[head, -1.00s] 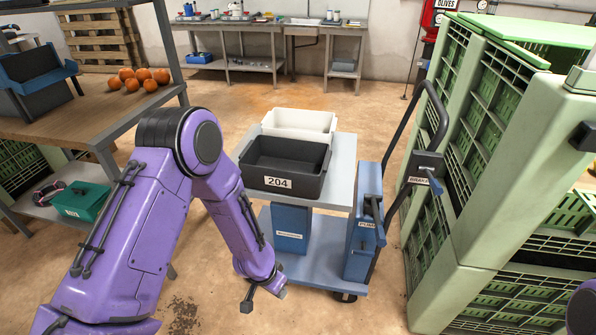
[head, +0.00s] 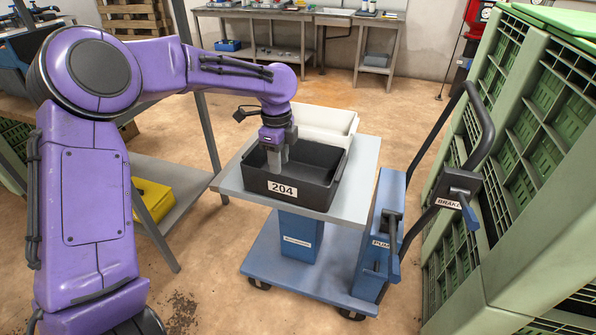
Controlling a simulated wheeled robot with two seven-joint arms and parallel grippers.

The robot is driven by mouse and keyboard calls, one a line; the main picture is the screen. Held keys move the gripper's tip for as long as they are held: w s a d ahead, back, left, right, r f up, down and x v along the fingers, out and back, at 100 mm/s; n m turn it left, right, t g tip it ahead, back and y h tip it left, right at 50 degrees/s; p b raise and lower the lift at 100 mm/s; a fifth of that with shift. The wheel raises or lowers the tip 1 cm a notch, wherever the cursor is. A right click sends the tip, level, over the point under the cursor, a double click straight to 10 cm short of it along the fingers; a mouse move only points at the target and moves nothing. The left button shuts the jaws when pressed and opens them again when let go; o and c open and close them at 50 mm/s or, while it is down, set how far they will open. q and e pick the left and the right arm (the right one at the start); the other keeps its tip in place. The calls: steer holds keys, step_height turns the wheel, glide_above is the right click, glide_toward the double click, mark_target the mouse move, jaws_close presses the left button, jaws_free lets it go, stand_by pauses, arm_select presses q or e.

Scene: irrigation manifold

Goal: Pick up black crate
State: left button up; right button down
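The black crate (head: 315,194) with a white "204" label stands on the grey top of a blue cart (head: 358,205). My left gripper (head: 277,172) points down at the crate's left part, over or just inside its opening. Its fingers look light grey; I cannot tell whether they are spread, closed or touching the crate's wall. The arm hides part of the crate's left rim. My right gripper is not in view.
A white crate (head: 335,122) stands directly behind the black one. The cart's handle with a brake label (head: 448,202) rises at the right. Tall green crates (head: 530,130) stand further right. A shelf with a yellow box (head: 153,198) is at left.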

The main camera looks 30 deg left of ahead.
arm_select(q)
steer(key=f, duration=0.4)
steer(key=d+f+b, duration=0.1)
steer(key=f, duration=0.2)
steer(key=shift+s, duration=0.1)
steer(key=shift+a+f, duration=0.1)
steer(key=shift+f, duration=0.35)
steer(key=shift+r, duration=0.1)
jaws_close()
